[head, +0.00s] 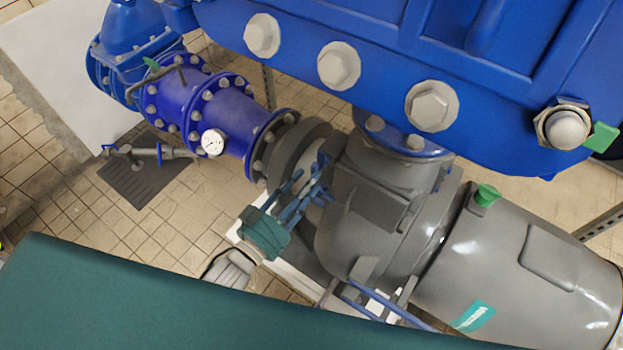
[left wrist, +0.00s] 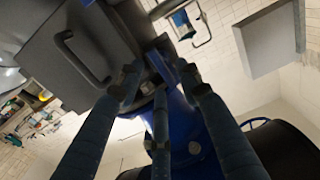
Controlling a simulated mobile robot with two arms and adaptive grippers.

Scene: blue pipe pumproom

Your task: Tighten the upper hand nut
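My left gripper (head: 318,178) has a teal body and slate-blue fingers. In the head view its fingers point up and right, beside the grey pump casing (head: 355,220). In the left wrist view the fingers of the left gripper (left wrist: 158,80) reach away from the camera, with their tips apart. Grey and blue parts show behind and between the tips. I see nothing clearly held. I cannot pick out the upper hand nut for certain; the fingers may hide it. My right gripper is not recognisable in the head view.
A large blue housing (head: 300,20) with big grey bolts hangs over the top. A blue flanged pipe (head: 220,112) with a white gauge (head: 213,142) lies left. A grey motor (head: 500,260) with a green cap (head: 487,195) is at right. The tiled floor at left is mostly clear.

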